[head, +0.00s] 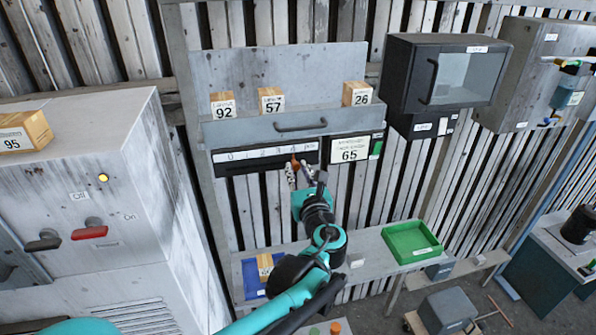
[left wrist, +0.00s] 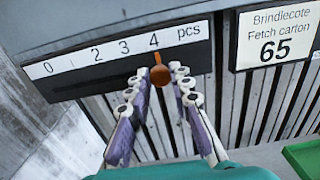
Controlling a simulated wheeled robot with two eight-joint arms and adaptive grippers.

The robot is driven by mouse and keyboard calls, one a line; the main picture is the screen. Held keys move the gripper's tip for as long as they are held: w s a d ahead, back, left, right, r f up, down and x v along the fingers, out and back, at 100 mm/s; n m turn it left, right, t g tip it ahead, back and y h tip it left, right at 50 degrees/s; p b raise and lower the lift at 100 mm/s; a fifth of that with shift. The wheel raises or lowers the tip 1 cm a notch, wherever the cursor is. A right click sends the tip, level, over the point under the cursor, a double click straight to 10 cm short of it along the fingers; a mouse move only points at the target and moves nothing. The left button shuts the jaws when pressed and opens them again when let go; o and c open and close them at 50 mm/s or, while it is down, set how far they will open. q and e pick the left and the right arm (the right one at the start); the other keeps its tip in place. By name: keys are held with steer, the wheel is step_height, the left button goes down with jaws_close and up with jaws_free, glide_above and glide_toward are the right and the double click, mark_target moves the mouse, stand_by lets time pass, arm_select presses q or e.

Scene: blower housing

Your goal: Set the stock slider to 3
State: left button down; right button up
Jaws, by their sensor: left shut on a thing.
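The stock slider scale (head: 240,155) is a white strip marked from 0 to 4 and "pcs" on a dark bar below the shelf. It also shows in the left wrist view (left wrist: 110,52). The orange slider knob (left wrist: 160,76) stands just below the 4, slightly to its right; it shows in the head view too (head: 294,161). My left gripper (head: 300,172) reaches up to the bar, its two fingers on either side of the knob, shut on it. In the left wrist view the fingertips (left wrist: 158,73) flank the knob. My right gripper is not in view.
A sign (head: 350,149) reading 65 hangs right of the scale. Boxes marked 92, 57 (head: 271,101) and 26 stand on the shelf above. A green tray (head: 411,243) and a blue tray (head: 251,279) are on the bench below. A grey cabinet (head: 90,180) stands left.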

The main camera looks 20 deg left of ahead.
mark_target(278, 162)
arm_select(q)
steer(key=s+a, duration=0.2)
steer(key=a, duration=0.1)
steer(key=shift+s+a, duration=0.15)
steer(key=shift+a, duration=0.1)
steer(key=c, duration=1.3)
jaws_free()
steer(key=shift+d, duration=0.15)
steer(key=shift+c, duration=0.2)
steer(key=v, duration=1.1)
steer(key=shift+s+d, duration=0.2)
steer(key=shift+s, duration=0.15)
